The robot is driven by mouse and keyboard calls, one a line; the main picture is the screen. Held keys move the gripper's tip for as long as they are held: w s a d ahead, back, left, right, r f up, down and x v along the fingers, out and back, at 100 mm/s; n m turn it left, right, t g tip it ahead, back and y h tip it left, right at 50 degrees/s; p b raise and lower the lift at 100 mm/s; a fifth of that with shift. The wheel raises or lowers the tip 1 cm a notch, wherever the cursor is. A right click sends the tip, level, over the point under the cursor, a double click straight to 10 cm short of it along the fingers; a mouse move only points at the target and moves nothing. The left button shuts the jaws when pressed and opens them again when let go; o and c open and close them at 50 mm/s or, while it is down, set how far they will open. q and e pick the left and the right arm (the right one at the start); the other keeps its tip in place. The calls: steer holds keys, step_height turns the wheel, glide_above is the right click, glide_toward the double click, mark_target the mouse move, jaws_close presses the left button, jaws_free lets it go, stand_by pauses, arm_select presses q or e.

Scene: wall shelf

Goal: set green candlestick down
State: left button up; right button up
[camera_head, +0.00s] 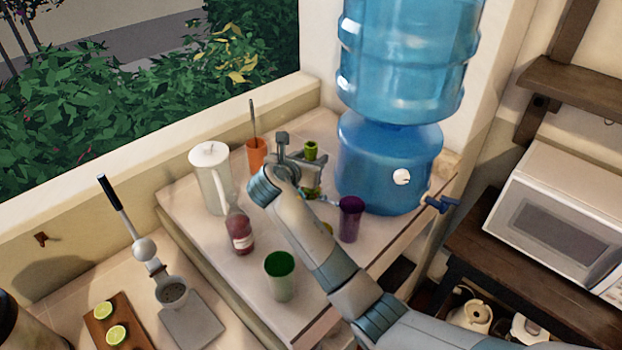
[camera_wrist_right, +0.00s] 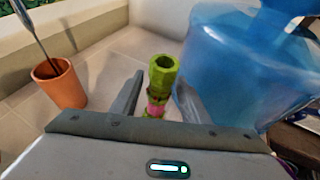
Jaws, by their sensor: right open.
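The green candlestick (camera_head: 311,151) stands upright on the light tiled counter, left of the blue water dispenser. In the right wrist view the green candlestick (camera_wrist_right: 162,77) shows its hollow top and a pink band lower down. My right gripper (camera_head: 297,158) is at the candlestick, and in the wrist view its open fingers (camera_wrist_right: 155,97) lie on either side of it, with space showing beside the left finger. The candlestick's base is hidden behind the gripper body. My left gripper is not in view.
An orange cup with a rod (camera_head: 257,153) and a white pitcher (camera_head: 213,180) stand left of the gripper. A purple cup (camera_head: 350,219), a red bottle (camera_head: 240,230) and a green cup (camera_head: 280,276) stand nearer. The blue dispenser (camera_head: 385,165) blocks the right side.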

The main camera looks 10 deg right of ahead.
stand_by(0.4)
jaws_close()
steer(key=shift+r, duration=0.15)
step_height(320, 180, up, 18)
steer(key=b, duration=0.6)
steer(key=shift+b, duration=0.4)
